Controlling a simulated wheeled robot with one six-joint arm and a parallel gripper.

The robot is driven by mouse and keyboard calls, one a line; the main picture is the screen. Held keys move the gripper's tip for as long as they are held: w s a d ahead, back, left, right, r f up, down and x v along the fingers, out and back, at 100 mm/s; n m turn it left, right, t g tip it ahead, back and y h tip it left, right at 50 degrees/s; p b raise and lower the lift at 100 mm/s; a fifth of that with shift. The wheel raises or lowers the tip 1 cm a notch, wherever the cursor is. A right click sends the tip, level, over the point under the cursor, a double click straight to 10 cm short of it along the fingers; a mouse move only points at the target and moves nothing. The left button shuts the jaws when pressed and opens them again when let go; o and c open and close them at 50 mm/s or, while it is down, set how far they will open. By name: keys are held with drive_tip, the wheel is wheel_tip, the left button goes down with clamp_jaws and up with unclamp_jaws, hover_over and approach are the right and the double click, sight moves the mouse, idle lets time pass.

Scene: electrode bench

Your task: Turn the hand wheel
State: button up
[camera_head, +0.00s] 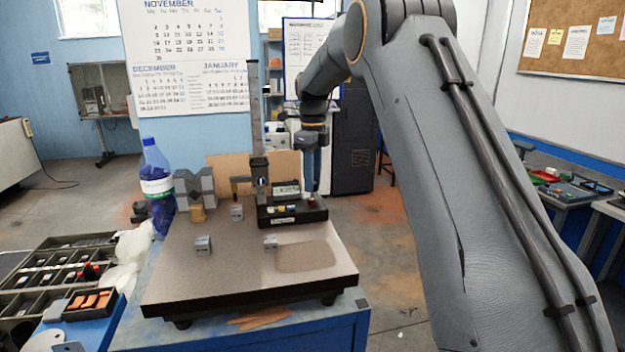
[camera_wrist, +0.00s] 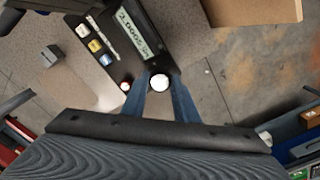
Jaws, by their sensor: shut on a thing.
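The height gauge (camera_head: 291,214) has a black base, a display, coloured buttons and a tall column. It stands at the back right of the granite plate. Its base and display (camera_wrist: 138,30) also show in the wrist view. The hand wheel (camera_wrist: 160,82) shows there as a small, dark-rimmed round part with a pale top at the base's end. My gripper (camera_head: 312,190) points down over the right end of the base. In the wrist view its blue fingers (camera_wrist: 163,84) are closed on the hand wheel's sides. In the head view the wheel is mostly hidden by the fingers.
The granite plate (camera_head: 215,285) carries grey blocks (camera_head: 203,245) and (camera_head: 270,243), and a V-shaped block (camera_head: 195,188). A bottle (camera_head: 157,185) stands at its left, near parts trays (camera_head: 60,265). A brown board (camera_head: 228,166) stands behind. The plate's front is clear.

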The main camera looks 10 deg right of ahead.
drive_tip(key=shift+r+m, duration=0.1)
drive_tip(key=shift+m, duration=1)
drive_tip(key=o, duration=0.8)
drive_tip(key=shift+r+b, duration=1.35)
drive_tip(key=shift+r, duration=2.5)
